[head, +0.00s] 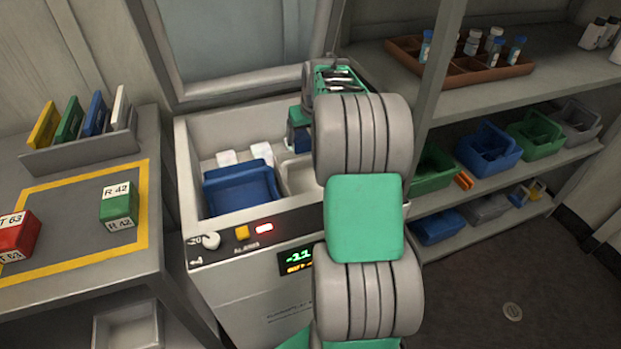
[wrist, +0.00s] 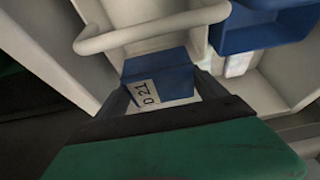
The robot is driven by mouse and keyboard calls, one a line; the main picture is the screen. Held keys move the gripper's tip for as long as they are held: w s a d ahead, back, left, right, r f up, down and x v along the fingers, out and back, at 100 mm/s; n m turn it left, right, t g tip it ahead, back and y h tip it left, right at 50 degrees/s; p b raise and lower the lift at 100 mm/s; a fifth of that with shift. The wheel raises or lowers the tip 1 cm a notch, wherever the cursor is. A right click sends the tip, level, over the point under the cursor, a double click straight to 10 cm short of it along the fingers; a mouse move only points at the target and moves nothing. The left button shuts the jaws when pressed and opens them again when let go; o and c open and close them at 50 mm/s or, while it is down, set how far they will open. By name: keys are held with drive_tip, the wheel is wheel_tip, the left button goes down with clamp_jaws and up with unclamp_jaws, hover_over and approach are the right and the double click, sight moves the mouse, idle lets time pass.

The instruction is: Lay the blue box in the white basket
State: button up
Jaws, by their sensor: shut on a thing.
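The blue box (head: 298,139) is held in my gripper over the open chest in the head view. In the wrist view the box (wrist: 158,78), with a white "D 21" label, sits between the fingers of my gripper (wrist: 162,95), which is shut on it. The white basket (head: 296,178) is inside the chest, mostly hidden by my arm in the head view. Its rim and looped handle (wrist: 150,29) show beside the box in the wrist view. I cannot tell whether box and basket touch.
A blue basket (head: 240,188) stands in the chest (head: 187,185), left of the white one, with white packs behind. The left bench holds a red box (head: 18,237), a green box (head: 119,205) and a rack of plates (head: 85,155). Right shelves (head: 500,85) hold bins and vials.

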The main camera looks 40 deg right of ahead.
sight(310, 144)
wheel_tip(310, 144, down, 8)
drive_tip(key=shift+r+b, duration=0.2)
drive_tip(key=shift+b, duration=0.15)
drive_tip(key=shift+f+b, duration=0.35)
drive_tip(key=shift+f, duration=0.3)
drive_tip(key=o, duration=1.4)
drive_tip(key=shift+o, duration=0.2)
drive_tip(key=shift+r, duration=0.1)
drive_tip(key=p+v, duration=0.1)
drive_tip(key=v, duration=0.5)
drive_tip(key=p+v, duration=0.1)
drive_tip(key=v, duration=0.6)
drive_tip(key=shift+w, duration=0.25)
drive_tip(key=shift+r, duration=0.1)
